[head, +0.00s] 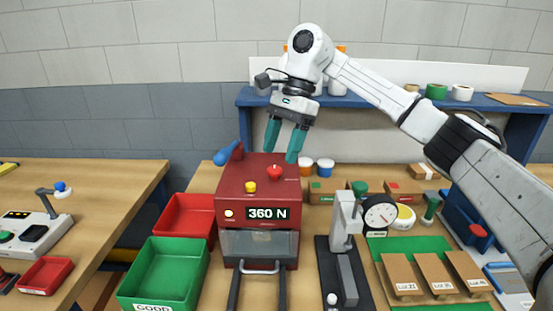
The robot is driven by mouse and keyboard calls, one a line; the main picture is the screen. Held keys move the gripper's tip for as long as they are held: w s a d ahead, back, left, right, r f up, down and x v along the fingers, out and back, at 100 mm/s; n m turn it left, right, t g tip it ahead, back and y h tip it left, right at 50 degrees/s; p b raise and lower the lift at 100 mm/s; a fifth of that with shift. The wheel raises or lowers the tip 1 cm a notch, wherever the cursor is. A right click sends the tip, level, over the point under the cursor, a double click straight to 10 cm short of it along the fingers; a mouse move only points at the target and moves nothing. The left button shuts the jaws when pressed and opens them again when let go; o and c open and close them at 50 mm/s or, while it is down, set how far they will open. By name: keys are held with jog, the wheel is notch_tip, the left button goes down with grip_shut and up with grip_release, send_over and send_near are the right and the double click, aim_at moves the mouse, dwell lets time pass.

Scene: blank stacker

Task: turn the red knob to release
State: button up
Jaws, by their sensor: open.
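The red knob (274,171) sits on top of the dark red machine (229,192), toward its right side. The machine's front display reads 360 N. My gripper (282,156) is open and empty, pointing down with its two teal fingers. A yellow knob (250,187) is to the left of the red one.
A lever with a blue handle (222,157) rises at the machine's back left. A red bin (186,218) and a green bin (163,270) marked GOOD stand to the left. A dial gauge (380,213) on a stand is to the right. Small jars (325,168) stand behind.

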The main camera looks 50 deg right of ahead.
aim_at(275, 169)
jog(key=shift+x, duration=1.8)
jog(key=shift+c, duration=0.3)
jog(key=c, duration=1)
